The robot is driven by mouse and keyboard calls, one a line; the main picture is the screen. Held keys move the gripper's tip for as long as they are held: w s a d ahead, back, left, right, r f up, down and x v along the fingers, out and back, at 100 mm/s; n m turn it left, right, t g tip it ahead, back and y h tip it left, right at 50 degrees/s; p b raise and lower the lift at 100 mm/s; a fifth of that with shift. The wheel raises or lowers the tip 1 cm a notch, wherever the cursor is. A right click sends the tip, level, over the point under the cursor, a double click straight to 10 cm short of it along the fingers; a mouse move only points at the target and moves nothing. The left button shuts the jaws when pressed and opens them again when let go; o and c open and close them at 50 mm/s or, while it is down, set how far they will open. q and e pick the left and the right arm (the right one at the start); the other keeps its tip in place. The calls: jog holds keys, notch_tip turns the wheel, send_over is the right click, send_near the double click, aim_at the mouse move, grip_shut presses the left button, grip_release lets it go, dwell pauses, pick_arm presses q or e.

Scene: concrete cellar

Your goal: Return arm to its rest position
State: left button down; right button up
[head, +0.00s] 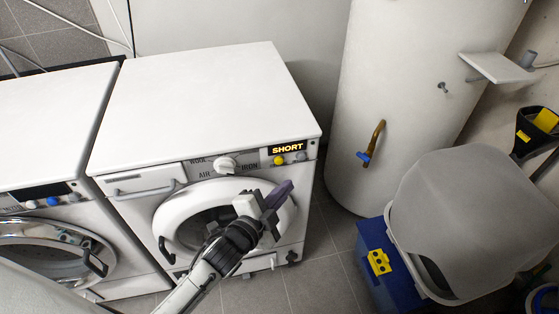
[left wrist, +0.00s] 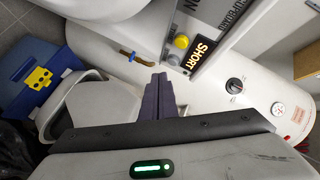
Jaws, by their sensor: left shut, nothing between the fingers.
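My left gripper (head: 278,194) is in front of the right-hand white machine (head: 205,95), by the right side of its round door (head: 172,212). Its dark purple fingers are together and empty, and they also show in the left wrist view (left wrist: 159,98). The machine's display reads SHORT (head: 288,148), with a yellow button (head: 278,160) under it and a white dial (head: 225,164) to the left. The left wrist view shows the lit display (left wrist: 200,52) and yellow button (left wrist: 182,41) beyond the fingertips. My right gripper is not in view.
A second white machine (head: 50,110) stands at the left. A tall white tank (head: 400,90) with a brass pipe and blue valve (head: 364,157) stands at the back right. A blue box with a yellow latch (head: 378,262) and a grey lidded bin (head: 470,215) are at the right. Tiled floor (head: 325,265) lies between.

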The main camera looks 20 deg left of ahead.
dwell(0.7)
pick_arm(q)
jog(key=s+f+n+g, duration=0.3)
jog(key=s+f+n, duration=0.2)
jog(key=s, duration=0.7)
jog(key=s+f+n+g, duration=0.3)
jog(key=s+f+n, duration=0.3)
jog(key=s+f, duration=0.3)
jog(key=s+a, duration=0.1)
jog(key=s, duration=0.2)
jog(key=shift+f+n+g, duration=0.25)
jog(key=shift+n+g, duration=0.05)
jog(key=shift+g, duration=0.1)
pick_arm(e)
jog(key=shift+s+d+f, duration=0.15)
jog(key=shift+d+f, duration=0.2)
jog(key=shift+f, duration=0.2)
